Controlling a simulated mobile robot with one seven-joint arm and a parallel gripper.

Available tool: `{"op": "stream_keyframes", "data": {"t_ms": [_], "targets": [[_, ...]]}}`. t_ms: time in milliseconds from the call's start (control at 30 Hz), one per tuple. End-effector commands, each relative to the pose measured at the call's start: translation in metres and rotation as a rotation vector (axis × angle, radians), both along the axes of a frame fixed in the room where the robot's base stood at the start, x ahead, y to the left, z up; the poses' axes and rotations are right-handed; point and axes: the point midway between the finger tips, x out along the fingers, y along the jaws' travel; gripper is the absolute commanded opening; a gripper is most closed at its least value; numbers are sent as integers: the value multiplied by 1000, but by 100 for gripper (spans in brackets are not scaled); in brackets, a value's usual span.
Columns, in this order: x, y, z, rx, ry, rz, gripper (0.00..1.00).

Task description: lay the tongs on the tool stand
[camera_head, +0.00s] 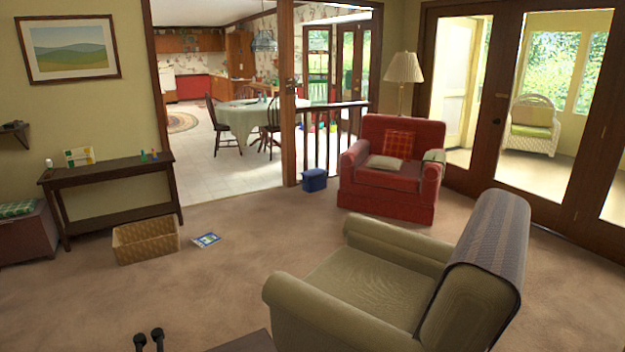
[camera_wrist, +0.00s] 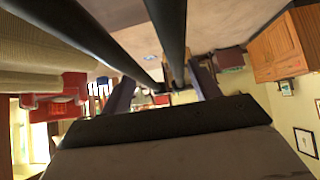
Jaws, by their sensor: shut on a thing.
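The tongs show in the wrist view as two long dark bars (camera_wrist: 168,28) running from my gripper towards the top edge. My gripper (camera_wrist: 166,84) is shut on them, with one finger on each side. In the head view two dark rounded tips (camera_head: 148,340), apparently the ends of the tongs, rise at the bottom edge; the rest of them is out of frame. My gripper is not seen in the head view. I cannot make out the tool stand in either view.
A dark flat surface (camera_head: 245,343) shows at the bottom edge. A green armchair (camera_head: 375,285) stands close on the right, a red armchair (camera_head: 392,170) behind it. A console table (camera_head: 110,180), wicker basket (camera_head: 146,240) and booklet (camera_head: 206,240) are on the left. Carpet between is clear.

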Motion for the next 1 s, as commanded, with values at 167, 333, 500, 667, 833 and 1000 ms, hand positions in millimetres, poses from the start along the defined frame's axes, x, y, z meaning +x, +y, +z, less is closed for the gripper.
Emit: {"op": "stream_keyframes", "data": {"t_ms": [167, 333, 500, 667, 833, 1000], "targets": [[18, -38, -39, -4, 4, -47, 21], [37, -97, -88, -6, 5, -117, 21], [49, -176, -139, -6, 3, -213, 21], [48, -257, -179, -5, 2, -309, 21], [39, -335, -208, -4, 0, -402, 21], [28, -390, -223, -3, -1, -466, 21]]}}
